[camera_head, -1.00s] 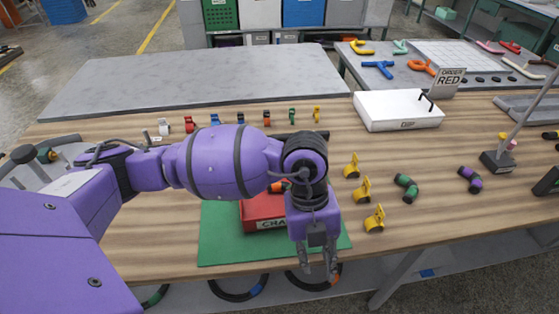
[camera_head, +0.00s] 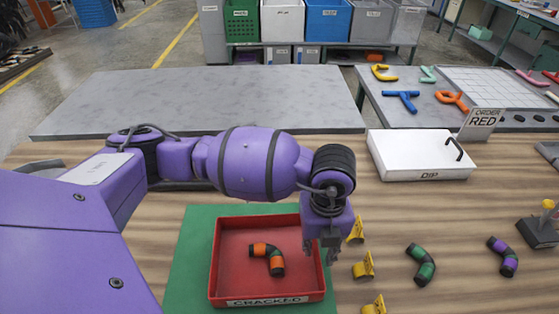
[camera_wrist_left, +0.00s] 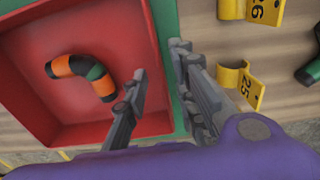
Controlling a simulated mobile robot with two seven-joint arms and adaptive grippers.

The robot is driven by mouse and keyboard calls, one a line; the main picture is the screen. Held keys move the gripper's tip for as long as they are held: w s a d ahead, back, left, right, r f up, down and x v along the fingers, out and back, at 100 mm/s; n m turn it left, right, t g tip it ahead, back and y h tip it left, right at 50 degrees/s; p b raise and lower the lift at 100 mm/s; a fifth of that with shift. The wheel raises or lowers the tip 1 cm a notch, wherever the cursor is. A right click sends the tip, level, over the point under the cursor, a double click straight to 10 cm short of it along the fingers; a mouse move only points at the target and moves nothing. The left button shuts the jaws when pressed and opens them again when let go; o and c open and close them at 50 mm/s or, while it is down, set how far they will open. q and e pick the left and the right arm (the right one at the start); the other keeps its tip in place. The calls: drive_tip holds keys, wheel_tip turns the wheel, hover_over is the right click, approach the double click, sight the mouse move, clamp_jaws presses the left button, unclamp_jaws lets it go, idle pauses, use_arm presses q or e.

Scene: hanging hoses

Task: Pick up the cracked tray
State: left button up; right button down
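The red tray (camera_head: 231,237) labelled CRACKED sits on a green mat (camera_head: 188,255). It holds a bent hose piece (camera_head: 267,257) with orange ends and a dark middle. My left gripper (camera_head: 328,256) points down at the tray's right wall, its fingertips partly hard to make out in the head view. In the left wrist view, the gripper (camera_wrist_left: 160,62) is open: one finger is over the tray's inside and the other is outside the right wall (camera_wrist_left: 155,50). I cannot tell whether either finger touches the wall. My right gripper is not in view.
Yellow numbered clips (camera_head: 363,266) stand just right of the tray. Green (camera_head: 421,265) and purple (camera_head: 503,257) hose pieces lie farther right. A white DIP box (camera_head: 420,150) stands behind them. A grey panel (camera_head: 200,100) lies at the back left.

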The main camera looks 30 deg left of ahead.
use_arm(q)
wheel_tip(320, 180, down, 3)
drive_tip(key=shift+w, duration=0.15)
drive_tip(key=shift+f, duration=0.4)
clamp_jaws()
